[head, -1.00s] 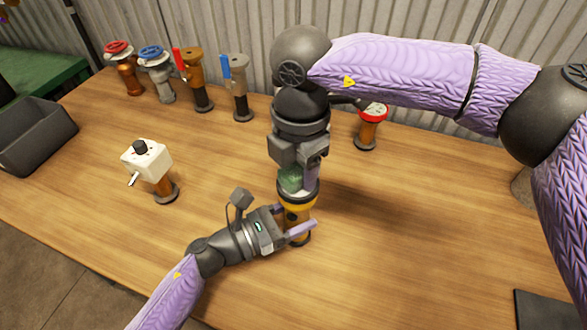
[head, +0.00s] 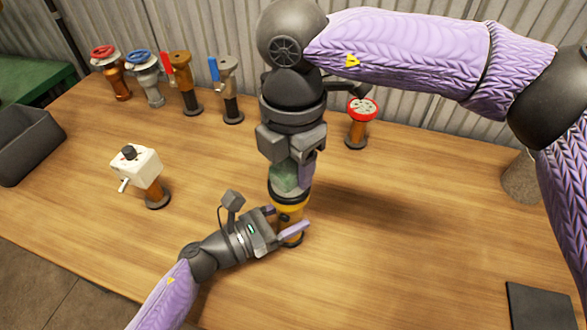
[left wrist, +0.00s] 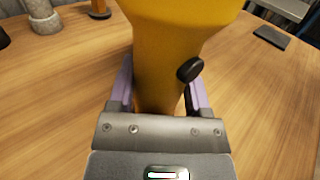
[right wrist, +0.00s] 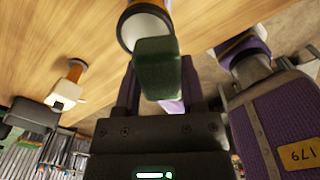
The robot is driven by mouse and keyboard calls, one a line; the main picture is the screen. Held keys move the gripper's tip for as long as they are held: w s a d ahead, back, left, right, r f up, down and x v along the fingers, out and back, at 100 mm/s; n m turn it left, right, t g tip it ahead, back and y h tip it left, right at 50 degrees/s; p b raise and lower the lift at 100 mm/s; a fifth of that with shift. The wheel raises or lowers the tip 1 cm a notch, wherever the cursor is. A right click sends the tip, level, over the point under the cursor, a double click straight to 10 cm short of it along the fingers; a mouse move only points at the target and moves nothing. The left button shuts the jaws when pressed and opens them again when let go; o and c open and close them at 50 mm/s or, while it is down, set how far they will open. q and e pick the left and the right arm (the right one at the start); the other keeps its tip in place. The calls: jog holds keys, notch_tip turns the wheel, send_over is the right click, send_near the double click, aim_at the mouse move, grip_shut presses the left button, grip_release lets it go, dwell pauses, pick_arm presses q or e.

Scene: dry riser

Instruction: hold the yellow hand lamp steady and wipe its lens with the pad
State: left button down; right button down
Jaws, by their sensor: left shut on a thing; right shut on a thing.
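The yellow hand lamp (head: 290,208) stands upright near the middle of the table, its lens end up. My left gripper (head: 284,224) is shut around its body, which fills the left wrist view (left wrist: 175,60). My right gripper (head: 291,172) points down above the lamp, shut on the green pad (head: 285,178). In the right wrist view the pad (right wrist: 157,68) overlaps the edge of the lamp's pale round lens (right wrist: 145,28). I cannot tell whether the pad touches the lens. In the head view the pad and gripper hide the lens.
A white box-topped fitting (head: 137,163) stands left of the lamp. Several valves line the back left, including a blue-wheeled one (head: 144,65). A red-rimmed gauge (head: 362,108) stands behind right. A grey bin (head: 30,145) is far left, a dark plate (head: 540,305) front right. The table's right-middle is clear.

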jog(key=shift+r, duration=2.35)
jog(key=d, duration=0.8)
pick_arm(q)
grip_release()
jog(key=v, duration=1.2)
